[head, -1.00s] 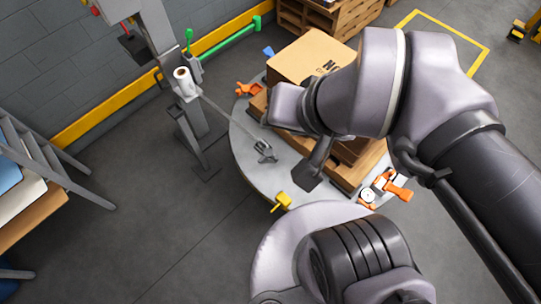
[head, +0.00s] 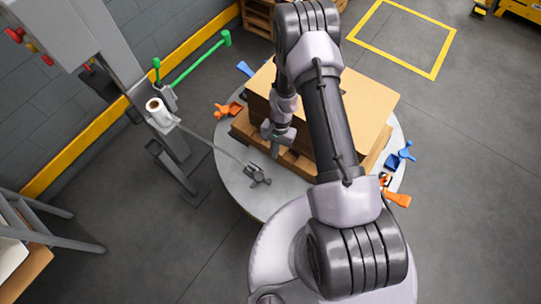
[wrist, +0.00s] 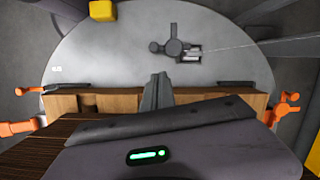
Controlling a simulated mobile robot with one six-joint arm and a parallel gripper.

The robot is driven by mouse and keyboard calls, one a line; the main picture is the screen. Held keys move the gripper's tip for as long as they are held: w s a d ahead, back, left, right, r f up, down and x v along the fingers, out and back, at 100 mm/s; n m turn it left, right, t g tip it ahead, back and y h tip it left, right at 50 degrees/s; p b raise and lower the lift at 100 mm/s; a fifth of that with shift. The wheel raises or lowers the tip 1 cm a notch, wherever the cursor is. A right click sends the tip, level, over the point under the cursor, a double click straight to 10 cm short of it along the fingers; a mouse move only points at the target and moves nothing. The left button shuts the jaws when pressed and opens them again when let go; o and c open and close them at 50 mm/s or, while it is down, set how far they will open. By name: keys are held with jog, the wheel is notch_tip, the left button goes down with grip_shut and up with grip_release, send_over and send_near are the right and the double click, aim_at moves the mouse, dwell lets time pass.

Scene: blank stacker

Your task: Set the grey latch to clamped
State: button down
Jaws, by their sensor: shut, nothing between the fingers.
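The grey latch (head: 258,177) sits on the round grey turntable (head: 232,190), near the front of the pallet. In the wrist view the latch (wrist: 173,47) shows as a dark round knob with an arm and a small slotted block beside it. I cannot tell its setting. My gripper (head: 274,152) points down by the front edge of the stacked cardboard, behind and a little right of the latch, apart from it. In the wrist view my gripper's fingers (wrist: 158,88) are closed together and empty, in front of the wooden pallet side.
Flat cardboard blanks (head: 375,98) lie stacked on a wooden pallet (head: 243,130). Orange (head: 228,109) and blue (head: 400,155) latches stand around the turntable rim. A thin grey rod (head: 215,147) runs from the post to the latch. A yellow piece (wrist: 102,10) shows in the wrist view.

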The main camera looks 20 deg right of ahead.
jog(key=shift+s+f, duration=0.25)
jog(key=shift+f, duration=0.2)
jog(key=shift+s+f, duration=0.2)
jog(key=shift+f, duration=0.25)
jog(key=b+x, duration=0.4)
jog(key=x, duration=0.6)
jog(key=shift+s, duration=0.1)
